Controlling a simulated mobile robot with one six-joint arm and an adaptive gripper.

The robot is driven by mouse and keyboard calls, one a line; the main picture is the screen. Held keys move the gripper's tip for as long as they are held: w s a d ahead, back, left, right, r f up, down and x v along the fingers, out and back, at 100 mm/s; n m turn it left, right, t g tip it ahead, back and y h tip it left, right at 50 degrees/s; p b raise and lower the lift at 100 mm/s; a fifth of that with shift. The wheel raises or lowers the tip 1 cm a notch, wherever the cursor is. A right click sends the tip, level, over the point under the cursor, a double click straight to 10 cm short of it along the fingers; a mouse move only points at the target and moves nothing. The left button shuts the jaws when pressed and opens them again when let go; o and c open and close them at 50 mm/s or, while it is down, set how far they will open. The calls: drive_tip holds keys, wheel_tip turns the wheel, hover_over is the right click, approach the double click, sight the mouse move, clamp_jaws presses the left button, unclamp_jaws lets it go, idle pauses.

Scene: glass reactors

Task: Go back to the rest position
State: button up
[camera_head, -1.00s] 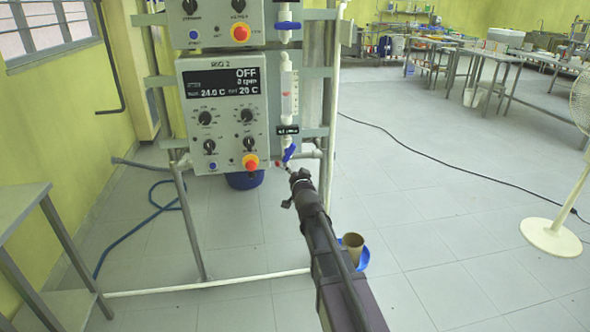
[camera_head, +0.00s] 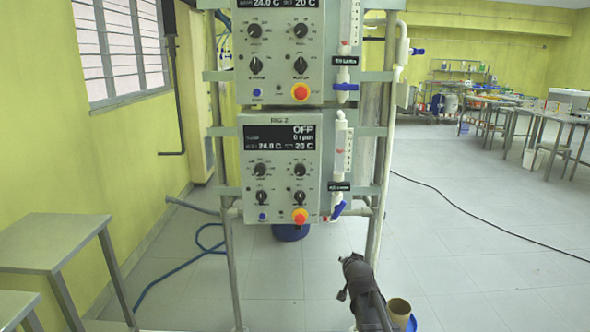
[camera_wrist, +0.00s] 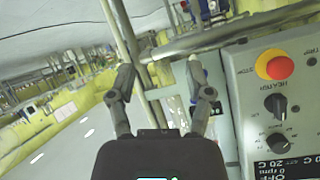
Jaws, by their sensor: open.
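My gripper (camera_wrist: 163,100) shows in the wrist view with its two fingers spread and nothing between them. In the head view my arm reaches up from the bottom edge, and its dark end (camera_head: 356,268) is below and right of the lower control box. The fingers are too small to make out there. The lower control box (camera_head: 281,170), labelled RIG 2, reads OFF. It also shows at the right of the wrist view (camera_wrist: 240,110), close beside the right finger. A blue valve handle (camera_head: 338,209) sits at the box's lower right, apart from my arm's end.
A second control box (camera_head: 275,55) hangs above, on the same metal frame (camera_head: 231,265). A metal table (camera_head: 50,243) stands at the left. A blue hose (camera_head: 185,262) and a black cable (camera_head: 470,222) lie on the floor. The floor at the right is largely open.

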drive_tip(key=s+f+n+g, duration=0.2)
drive_tip(key=s+f+g, duration=0.15)
drive_tip(key=s, duration=0.55)
drive_tip(key=s+f+n+g, duration=0.1)
drive_tip(key=s+f+g, duration=0.3)
drive_tip(key=s, duration=0.5)
drive_tip(key=s+f+n+g, duration=0.2)
drive_tip(key=s+g, duration=0.3)
drive_tip(key=s, duration=0.3)
wheel_tip(320, 180, up, 25)
drive_tip(key=a+p, duration=0.1)
drive_tip(key=p, duration=2.4)
drive_tip(key=shift+s+r+y+p, duration=0.2)
drive_tip(key=shift+s+y+p, duration=0.1)
drive_tip(key=shift+y+p, duration=0.1)
